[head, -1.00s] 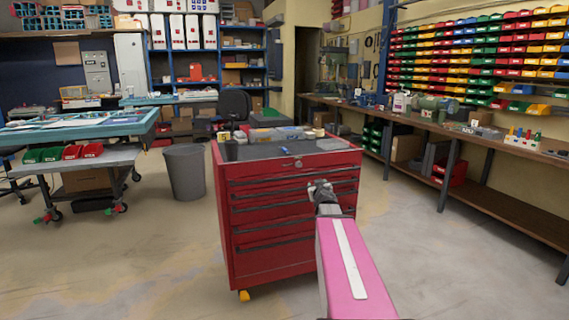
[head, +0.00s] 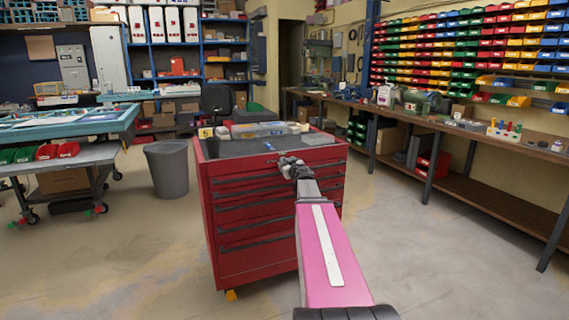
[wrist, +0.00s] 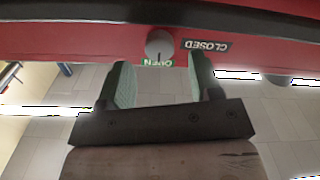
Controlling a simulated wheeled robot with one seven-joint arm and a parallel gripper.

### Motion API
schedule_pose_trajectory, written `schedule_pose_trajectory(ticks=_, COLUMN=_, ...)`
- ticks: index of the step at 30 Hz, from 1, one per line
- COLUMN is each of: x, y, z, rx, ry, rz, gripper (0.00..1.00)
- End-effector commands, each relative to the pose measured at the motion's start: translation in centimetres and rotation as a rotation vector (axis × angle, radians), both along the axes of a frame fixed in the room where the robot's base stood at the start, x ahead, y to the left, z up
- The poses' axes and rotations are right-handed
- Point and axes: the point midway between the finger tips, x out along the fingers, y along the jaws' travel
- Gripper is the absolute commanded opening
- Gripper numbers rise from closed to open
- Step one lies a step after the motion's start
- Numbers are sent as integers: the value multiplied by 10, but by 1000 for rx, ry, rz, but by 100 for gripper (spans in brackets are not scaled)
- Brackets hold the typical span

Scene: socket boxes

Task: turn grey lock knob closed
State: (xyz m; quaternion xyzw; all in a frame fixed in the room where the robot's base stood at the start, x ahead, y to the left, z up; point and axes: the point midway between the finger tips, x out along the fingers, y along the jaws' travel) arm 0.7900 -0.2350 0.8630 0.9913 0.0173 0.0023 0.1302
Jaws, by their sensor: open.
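The grey lock knob (wrist: 159,44) is a round knob on the red front of the tool cabinet (head: 262,228). In the wrist view it sits just beyond and between my fingertips, with a small gap. A green OPEN label (wrist: 157,64) and a dark CLOSED label (wrist: 206,46) are beside it; both appear upside down. My gripper (wrist: 160,82) is open, its two green-padded fingers apart with nothing between them. In the head view my gripper (head: 287,165) is at the upper front of the cabinet, and the knob is hidden or too small to tell there.
The cabinet's dark top (head: 245,147) carries several small boxes. A grey bin (head: 167,169) stands to the left, near a blue-topped workbench (head: 75,125). A long wooden bench (head: 460,135) runs along the right. Floor is clear around the cabinet.

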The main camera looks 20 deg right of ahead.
Motion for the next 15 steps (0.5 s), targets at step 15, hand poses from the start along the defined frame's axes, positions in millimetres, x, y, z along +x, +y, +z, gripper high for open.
schedule_pose_trajectory(ticks=15, x=31, y=1, z=0, rx=0, ry=0, rz=-1, gripper=58)
